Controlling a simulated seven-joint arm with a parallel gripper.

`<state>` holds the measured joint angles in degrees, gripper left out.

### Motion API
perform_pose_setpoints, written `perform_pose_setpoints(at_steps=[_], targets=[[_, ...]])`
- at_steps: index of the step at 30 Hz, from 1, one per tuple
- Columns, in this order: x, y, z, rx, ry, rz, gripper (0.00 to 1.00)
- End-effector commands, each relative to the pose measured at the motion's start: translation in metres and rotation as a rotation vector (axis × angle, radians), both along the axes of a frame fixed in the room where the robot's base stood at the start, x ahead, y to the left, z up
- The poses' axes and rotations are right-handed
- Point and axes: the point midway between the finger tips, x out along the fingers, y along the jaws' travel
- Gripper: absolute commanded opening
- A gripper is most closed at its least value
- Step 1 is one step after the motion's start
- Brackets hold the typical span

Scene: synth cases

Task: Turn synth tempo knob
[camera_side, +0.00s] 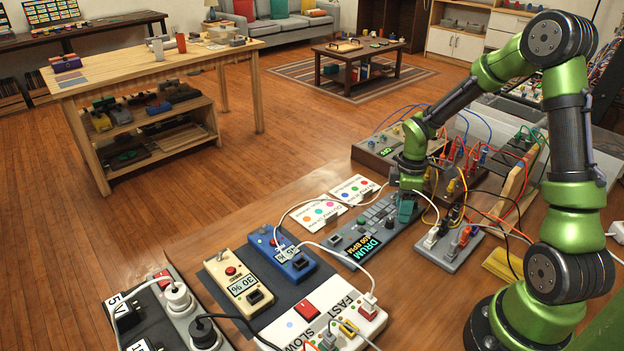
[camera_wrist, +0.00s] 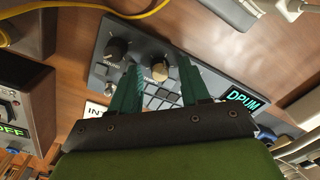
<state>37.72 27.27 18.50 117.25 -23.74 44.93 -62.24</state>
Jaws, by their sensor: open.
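The grey drum machine (camera_side: 345,238) lies on the wooden bench, its screen (camera_side: 362,249) reading DRUM and a BPM figure. The black knob is outside the left finger.
A patch box with cables (camera_side: 450,245) stands close on the right, and an OFF-screen synth (camera_side: 375,152) behind. White cables cross near the machine. Two pedals (camera_side: 238,283) and a FAST/SLOW box (camera_side: 325,318) lie at front left. Printed cards (camera_side: 320,212) lie at left.

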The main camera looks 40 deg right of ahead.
Motion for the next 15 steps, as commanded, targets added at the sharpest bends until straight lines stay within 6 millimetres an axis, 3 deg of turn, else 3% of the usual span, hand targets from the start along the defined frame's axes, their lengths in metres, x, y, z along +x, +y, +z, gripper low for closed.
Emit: perform_pose_setpoints(at_steps=[4,13,15], targets=[[-0.0001,0.0001,0.0001,0.0,0.0,0.0,0.46],[-0.0001,0.0001,0.0004,0.001,0.001,0.0,0.0],[-0.0001,0.0001,0.0005,0.001,0.001,0.0,0.0]])
